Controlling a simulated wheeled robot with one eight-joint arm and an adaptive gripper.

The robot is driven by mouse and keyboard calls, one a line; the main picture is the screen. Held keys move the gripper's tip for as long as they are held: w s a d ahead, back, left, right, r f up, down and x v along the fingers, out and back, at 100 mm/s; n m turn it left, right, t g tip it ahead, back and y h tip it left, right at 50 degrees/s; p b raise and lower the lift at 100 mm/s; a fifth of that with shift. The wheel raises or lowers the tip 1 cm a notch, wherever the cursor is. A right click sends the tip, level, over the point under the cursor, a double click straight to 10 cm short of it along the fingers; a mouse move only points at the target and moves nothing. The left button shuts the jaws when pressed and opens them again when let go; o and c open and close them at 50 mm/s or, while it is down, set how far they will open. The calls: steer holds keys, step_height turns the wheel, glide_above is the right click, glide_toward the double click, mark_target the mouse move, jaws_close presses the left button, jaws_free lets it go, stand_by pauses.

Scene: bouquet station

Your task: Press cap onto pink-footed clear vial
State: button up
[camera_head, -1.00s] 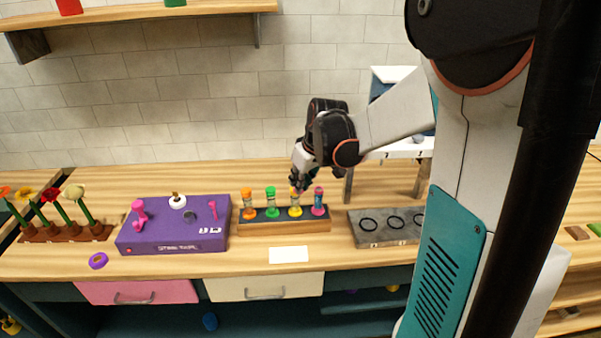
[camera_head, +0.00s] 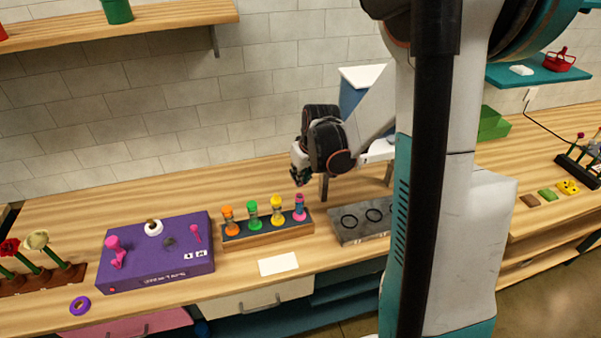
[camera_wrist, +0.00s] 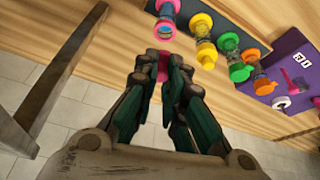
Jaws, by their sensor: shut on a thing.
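The pink-footed vial (camera_head: 299,208) stands upright at the right end of the dark-topped wooden rack (camera_head: 268,237). Its middle looks bluish and its top pinkish. It also shows near the top of the wrist view (camera_wrist: 164,27), with a pink ring at its near end. My gripper (camera_head: 300,180) is just above and behind this vial in the head view. In the wrist view my gripper (camera_wrist: 163,78) is shut on a small pink piece (camera_wrist: 163,66), probably the cap, mostly hidden by the fingers. A gap shows between this piece and the vial.
Yellow (camera_head: 277,212), green (camera_head: 252,215) and orange (camera_head: 229,220) vials stand left of the pink one. A purple box (camera_head: 160,262) is farther left. A grey block with dark rings (camera_head: 358,229) is to the right. A white card (camera_head: 279,265) lies in front.

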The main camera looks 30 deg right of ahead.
steer(key=shift+f+b, duration=1.85)
steer(key=shift+f, duration=0.75)
steer(key=shift+b, duration=0.3)
steer(key=shift+f+b, duration=0.15)
steer(key=shift+b, duration=0.3)
stand_by(0.5)
stand_by(0.3)
steer(key=o, duration=0.8)
steer(key=o, duration=0.5)
steer(key=shift+c, duration=0.2)
